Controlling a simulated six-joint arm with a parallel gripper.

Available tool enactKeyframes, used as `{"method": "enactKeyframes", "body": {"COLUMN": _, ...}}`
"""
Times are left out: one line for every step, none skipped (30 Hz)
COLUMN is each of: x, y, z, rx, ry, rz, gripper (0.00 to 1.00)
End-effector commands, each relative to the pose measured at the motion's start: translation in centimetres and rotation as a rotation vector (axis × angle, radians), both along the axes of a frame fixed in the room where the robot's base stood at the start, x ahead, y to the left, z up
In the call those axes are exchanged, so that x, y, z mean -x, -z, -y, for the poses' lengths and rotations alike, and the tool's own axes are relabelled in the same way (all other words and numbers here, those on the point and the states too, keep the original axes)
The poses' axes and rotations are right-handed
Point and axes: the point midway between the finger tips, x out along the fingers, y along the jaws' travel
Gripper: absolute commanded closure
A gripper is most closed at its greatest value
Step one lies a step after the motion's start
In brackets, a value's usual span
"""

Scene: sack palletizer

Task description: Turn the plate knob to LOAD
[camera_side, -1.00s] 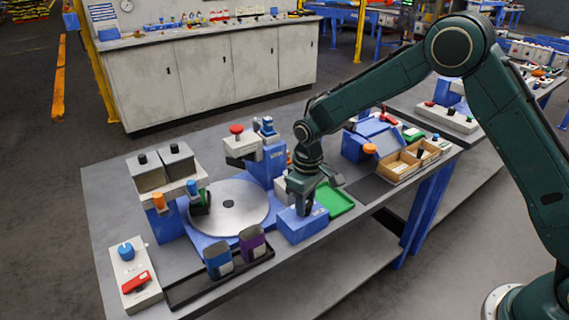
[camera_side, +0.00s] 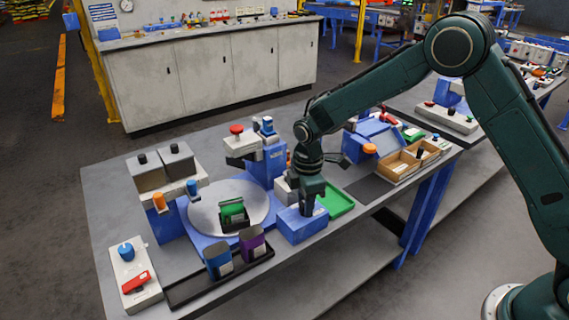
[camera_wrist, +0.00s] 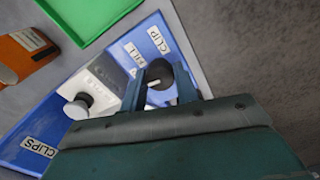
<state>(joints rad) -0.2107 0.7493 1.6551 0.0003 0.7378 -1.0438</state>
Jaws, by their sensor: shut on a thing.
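My gripper (camera_side: 308,208) is shut on the dark plate knob (camera_wrist: 158,73), on top of a blue box (camera_side: 302,227) at the table's front edge. In the wrist view, my gripper's fingers (camera_wrist: 160,88) are on both sides of the knob, which carries a short white mark. Labels reading CLIP and FILL show beside it; I see no LOAD label. In the side view my gripper hides the knob. The round grey plate (camera_side: 205,215) lies left of the box. A black holder with a green item (camera_side: 233,209) stands on its front right part.
A green tray (camera_side: 337,203) is right of the box. Blue (camera_side: 217,261) and purple (camera_side: 252,243) bins stand in a black tray in front of the plate.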

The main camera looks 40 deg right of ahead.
Motion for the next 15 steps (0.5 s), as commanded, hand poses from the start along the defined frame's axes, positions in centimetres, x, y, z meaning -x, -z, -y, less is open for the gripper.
{"method": "enactKeyframes", "body": {"x": -0.1, "y": -0.18, "z": -0.04, "rx": -0.002, "ry": -0.028, "rz": 0.004, "gripper": 0.93}}
{"method": "enactKeyframes", "body": {"x": -0.1, "y": -0.18, "z": -0.04, "rx": -0.002, "ry": -0.045, "rz": 0.004, "gripper": 0.93}}
{"method": "enactKeyframes", "body": {"x": -0.1, "y": -0.18, "z": -0.05, "rx": -0.002, "ry": -0.063, "rz": 0.005, "gripper": 0.93}}
{"method": "enactKeyframes", "body": {"x": -0.1, "y": -0.18, "z": -0.05, "rx": -0.002, "ry": -0.076, "rz": 0.005, "gripper": 0.93}}
{"method": "enactKeyframes", "body": {"x": -0.1, "y": -0.18, "z": -0.05, "rx": -0.002, "ry": -0.087, "rz": 0.005, "gripper": 0.93}}
{"method": "enactKeyframes", "body": {"x": -0.1, "y": -0.18, "z": -0.05, "rx": -0.002, "ry": -0.101, "rz": 0.005, "gripper": 0.93}}
{"method": "enactKeyframes", "body": {"x": -0.1, "y": -0.18, "z": -0.05, "rx": -0.002, "ry": -0.109, "rz": 0.005, "gripper": 0.93}}
{"method": "enactKeyframes", "body": {"x": -0.1, "y": -0.19, "z": -0.05, "rx": -0.002, "ry": -0.115, "rz": 0.005, "gripper": 0.93}}
{"method": "enactKeyframes", "body": {"x": -0.1, "y": -0.19, "z": -0.05, "rx": -0.002, "ry": -0.123, "rz": 0.005, "gripper": 0.93}}
{"method": "enactKeyframes", "body": {"x": -0.1, "y": -0.19, "z": -0.06, "rx": -0.002, "ry": -0.128, "rz": 0.005, "gripper": 0.93}}
{"method": "enactKeyframes", "body": {"x": -0.1, "y": -0.19, "z": -0.06, "rx": -0.002, "ry": -0.132, "rz": 0.005, "gripper": 0.93}}
{"method": "enactKeyframes", "body": {"x": -0.1, "y": -0.19, "z": -0.06, "rx": -0.002, "ry": -0.135, "rz": 0.005, "gripper": 0.93}}
{"method": "enactKeyframes", "body": {"x": -0.1, "y": -0.19, "z": -0.06, "rx": -0.002, "ry": -0.137, "rz": 0.005, "gripper": 0.92}}
{"method": "enactKeyframes", "body": {"x": -0.1, "y": -0.19, "z": -0.06, "rx": -0.002, "ry": -0.138, "rz": 0.005, "gripper": 0.92}}
{"method": "enactKeyframes", "body": {"x": -0.1, "y": -0.19, "z": -0.06, "rx": -0.002, "ry": -0.139, "rz": 0.005, "gripper": 0.92}}
